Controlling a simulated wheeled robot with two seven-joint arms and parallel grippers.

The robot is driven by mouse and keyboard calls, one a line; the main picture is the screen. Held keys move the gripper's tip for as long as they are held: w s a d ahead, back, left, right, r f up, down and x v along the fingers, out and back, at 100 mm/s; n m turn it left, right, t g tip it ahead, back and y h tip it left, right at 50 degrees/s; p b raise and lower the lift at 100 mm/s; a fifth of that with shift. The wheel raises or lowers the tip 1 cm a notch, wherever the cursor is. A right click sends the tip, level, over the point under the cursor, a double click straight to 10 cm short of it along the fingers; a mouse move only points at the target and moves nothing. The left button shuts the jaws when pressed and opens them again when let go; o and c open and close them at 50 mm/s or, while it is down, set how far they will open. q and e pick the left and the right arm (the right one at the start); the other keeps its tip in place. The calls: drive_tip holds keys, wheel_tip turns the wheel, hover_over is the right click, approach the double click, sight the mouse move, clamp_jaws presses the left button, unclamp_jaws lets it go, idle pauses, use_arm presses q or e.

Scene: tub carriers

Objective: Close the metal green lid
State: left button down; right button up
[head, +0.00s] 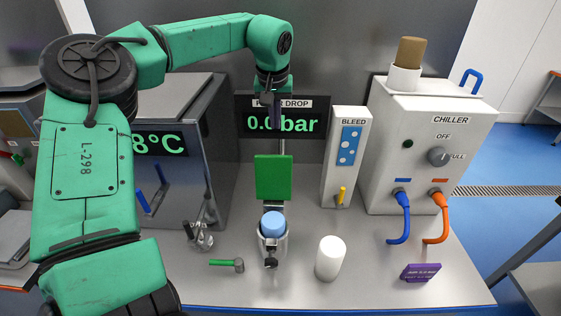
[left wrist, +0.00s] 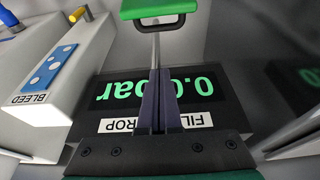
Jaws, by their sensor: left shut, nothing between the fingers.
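The green lid (head: 273,177) stands upright behind a metal cylindrical holder (head: 284,247) with a blue cylinder (head: 273,222) in its top. The lid is raised off the holder, its flat green face towards me. In the left wrist view the green lid (left wrist: 157,8) shows at the top edge, with a thin metal rod near it. My left gripper (head: 276,120) hangs above and behind the lid, apart from it, in front of the pressure display. In the left wrist view its dark fingers (left wrist: 158,95) are together and empty. My right gripper is in neither view.
The black pressure display (head: 285,122) stands behind the lid. The white BLEED panel (head: 345,155) and the CHILLER box (head: 428,150) are to the right. A white cylinder (head: 330,258) and a green-handled tool (head: 226,264) flank the holder. A dark metal box (head: 200,150) stands left.

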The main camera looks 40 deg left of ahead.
sight(274, 174)
use_arm(q)
drive_tip(key=p+x, duration=0.1)
drive_tip(key=x, duration=0.5)
drive_tip(key=shift+w+d, duration=0.15)
drive_tip(key=shift+s+d+f+p, duration=0.15)
drive_tip(key=shift+s+f+p, duration=0.1)
drive_tip(key=shift+f+p, duration=0.45)
drive_tip(key=shift+s+d+f+p, duration=0.2)
drive_tip(key=shift+s+f+p, duration=0.1)
drive_tip(key=shift+f+p, duration=0.4)
drive_tip(key=shift+s+d+f+p, duration=0.15)
drive_tip(key=shift+s+f+p, duration=0.1)
drive_tip(key=shift+f+p, duration=0.45)
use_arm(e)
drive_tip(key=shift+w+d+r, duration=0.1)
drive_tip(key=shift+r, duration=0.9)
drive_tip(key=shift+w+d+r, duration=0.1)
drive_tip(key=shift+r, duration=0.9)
